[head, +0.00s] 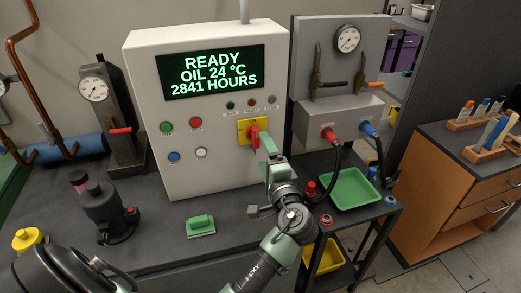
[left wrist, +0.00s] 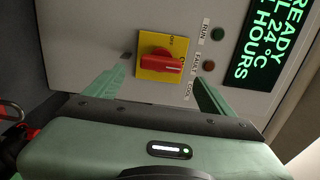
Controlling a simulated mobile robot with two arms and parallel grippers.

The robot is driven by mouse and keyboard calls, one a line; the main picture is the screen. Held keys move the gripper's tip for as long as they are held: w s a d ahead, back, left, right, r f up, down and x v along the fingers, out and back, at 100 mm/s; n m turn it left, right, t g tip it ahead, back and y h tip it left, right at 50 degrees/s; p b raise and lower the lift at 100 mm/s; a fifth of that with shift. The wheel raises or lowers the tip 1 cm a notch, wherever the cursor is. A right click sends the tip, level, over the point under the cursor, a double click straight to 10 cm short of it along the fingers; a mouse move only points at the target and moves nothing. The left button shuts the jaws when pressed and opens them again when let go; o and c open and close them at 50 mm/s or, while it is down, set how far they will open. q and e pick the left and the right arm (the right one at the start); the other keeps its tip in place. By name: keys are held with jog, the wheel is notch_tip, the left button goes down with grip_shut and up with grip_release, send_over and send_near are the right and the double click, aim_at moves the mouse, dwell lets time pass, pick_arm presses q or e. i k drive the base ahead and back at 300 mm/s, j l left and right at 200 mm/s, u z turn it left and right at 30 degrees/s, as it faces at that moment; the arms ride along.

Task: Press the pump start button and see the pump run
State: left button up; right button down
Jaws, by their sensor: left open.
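The white control cabinet (head: 150,75) stands on the dark bench. Its screen (head: 211,72) reads READY, OIL 24 °C, 2841 HOURS. On its front are a green button (head: 166,127), a red button (head: 196,122), a blue button (head: 174,157) and a white button (head: 201,152); their labels are too small to read. The RUN lamp (left wrist: 217,33) is dark green and looks unlit. A red rotary switch (head: 253,136) sits on a yellow plate. My left gripper (head: 266,145) is open in front of the switch. In the left wrist view its fingers (left wrist: 160,78) stand either side below it.
A green tray (head: 375,187) and red and blue hose connectors (head: 328,134) are at the right. A gauge stand (head: 105,110) and a black bottle-shaped device (head: 108,207) stand at the left.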

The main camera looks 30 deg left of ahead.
aim_at(166, 128)
jog(key=u, duration=1.35)
